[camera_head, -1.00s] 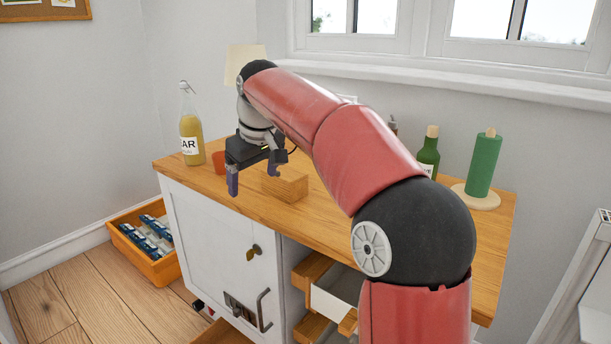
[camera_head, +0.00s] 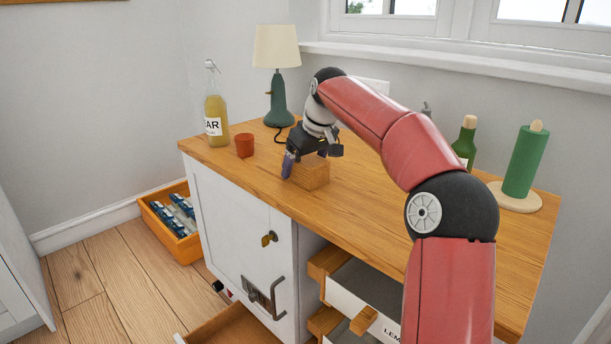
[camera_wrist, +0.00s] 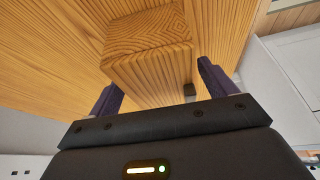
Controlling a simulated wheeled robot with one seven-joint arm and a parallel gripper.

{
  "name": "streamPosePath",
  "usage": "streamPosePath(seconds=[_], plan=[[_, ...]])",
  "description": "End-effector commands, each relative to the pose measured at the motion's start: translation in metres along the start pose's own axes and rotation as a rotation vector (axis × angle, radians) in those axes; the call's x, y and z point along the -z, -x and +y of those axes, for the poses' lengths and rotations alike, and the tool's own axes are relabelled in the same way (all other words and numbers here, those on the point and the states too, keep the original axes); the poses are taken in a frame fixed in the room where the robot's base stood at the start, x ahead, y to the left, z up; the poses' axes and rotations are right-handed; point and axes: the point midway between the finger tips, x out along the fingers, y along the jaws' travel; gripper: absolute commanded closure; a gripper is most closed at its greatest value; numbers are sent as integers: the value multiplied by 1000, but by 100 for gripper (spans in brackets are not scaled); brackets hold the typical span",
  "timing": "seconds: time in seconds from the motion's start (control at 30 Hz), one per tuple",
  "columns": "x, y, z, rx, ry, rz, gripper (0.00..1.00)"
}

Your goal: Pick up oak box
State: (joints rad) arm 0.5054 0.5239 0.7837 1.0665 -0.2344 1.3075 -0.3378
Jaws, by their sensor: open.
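The oak box (camera_head: 312,174) is a small wooden block with clear grain, standing on the wooden cabinet top near its front edge. My gripper (camera_head: 306,166) is at the box, with one purple finger showing at its left side in the head view. In the wrist view, the oak box (camera_wrist: 150,68) lies ahead of and between the two spread fingers of my gripper (camera_wrist: 158,85). The fingers are open, with a gap visible on each side of the box. I cannot tell whether the far finger touches it.
An orange cup (camera_head: 245,145), a bottle of yellow liquid (camera_head: 216,118) and a green lamp (camera_head: 279,103) stand left of the box. A green bottle (camera_head: 465,143) and a green roll on a stand (camera_head: 524,163) are at the right. Open drawers (camera_head: 362,290) jut out below.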

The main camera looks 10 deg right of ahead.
Motion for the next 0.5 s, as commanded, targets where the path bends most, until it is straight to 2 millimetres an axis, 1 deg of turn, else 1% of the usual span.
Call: streamPosePath(seconds=[0.03, 0.07, 0.27, 0.37, 0.5], plan=[[-1, -7, 0, 2, 0, -1, 16], [0, -8, 0, 1, 0, -1, 16], [0, -9, 0, -1, 0, 0, 16], [0, -9, 0, -1, 0, 0, 27], [0, -9, 0, 0, 0, 0, 45]])
